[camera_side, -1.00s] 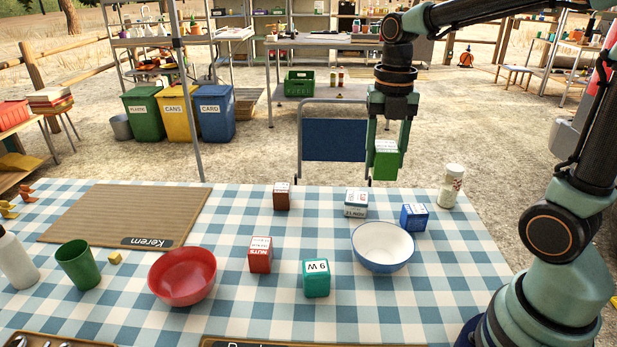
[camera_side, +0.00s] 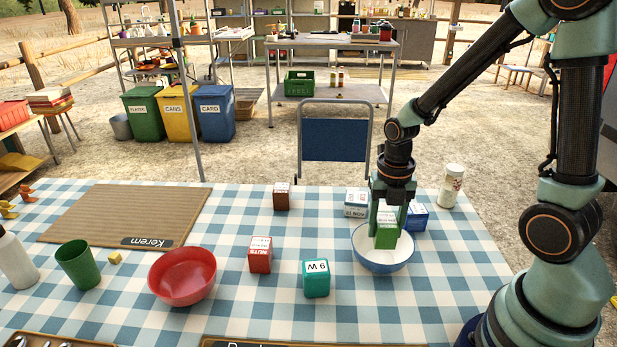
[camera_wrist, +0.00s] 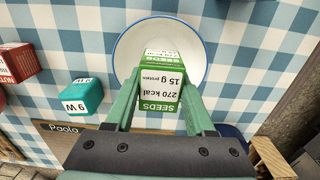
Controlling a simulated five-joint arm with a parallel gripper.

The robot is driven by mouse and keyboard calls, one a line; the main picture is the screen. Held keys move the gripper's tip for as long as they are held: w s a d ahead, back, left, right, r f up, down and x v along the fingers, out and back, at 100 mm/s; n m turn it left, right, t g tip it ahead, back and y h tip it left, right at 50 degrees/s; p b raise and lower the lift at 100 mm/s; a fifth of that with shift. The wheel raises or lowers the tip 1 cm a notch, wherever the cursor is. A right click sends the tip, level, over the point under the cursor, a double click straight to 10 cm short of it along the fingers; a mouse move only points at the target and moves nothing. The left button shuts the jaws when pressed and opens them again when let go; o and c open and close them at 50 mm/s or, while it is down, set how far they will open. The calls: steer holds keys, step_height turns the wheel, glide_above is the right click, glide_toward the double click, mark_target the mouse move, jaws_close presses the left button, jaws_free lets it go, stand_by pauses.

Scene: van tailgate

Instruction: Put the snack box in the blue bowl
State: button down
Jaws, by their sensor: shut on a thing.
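My gripper (camera_side: 388,213) points down over the blue bowl (camera_side: 372,266), which is white inside with a blue rim. It is shut on a green snack box (camera_side: 386,238) marked "SEEDS". The box is upright and low, within the bowl's outline. I cannot tell whether its base touches the bowl's floor. In the wrist view the green box (camera_wrist: 158,92) sits between the two fingers, with the white inside of the bowl (camera_wrist: 135,45) behind it.
A blue box (camera_side: 416,218) and a white-and-blue box (camera_side: 355,202) stand close behind the bowl. A teal box (camera_side: 316,279), a red "NUTS" box (camera_side: 260,254), a brown box (camera_side: 282,196) and a red bowl (camera_side: 182,277) stand to the left. A white shaker (camera_side: 451,186) stands at back right.

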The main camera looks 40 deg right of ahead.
mark_target(383, 243)
steer(key=shift+f, duration=2.25)
steer(key=shift+f, duration=0.4)
steer(key=shift+c, duration=1.3)
jaws_free()
steer(key=shift+r, duration=0.1)
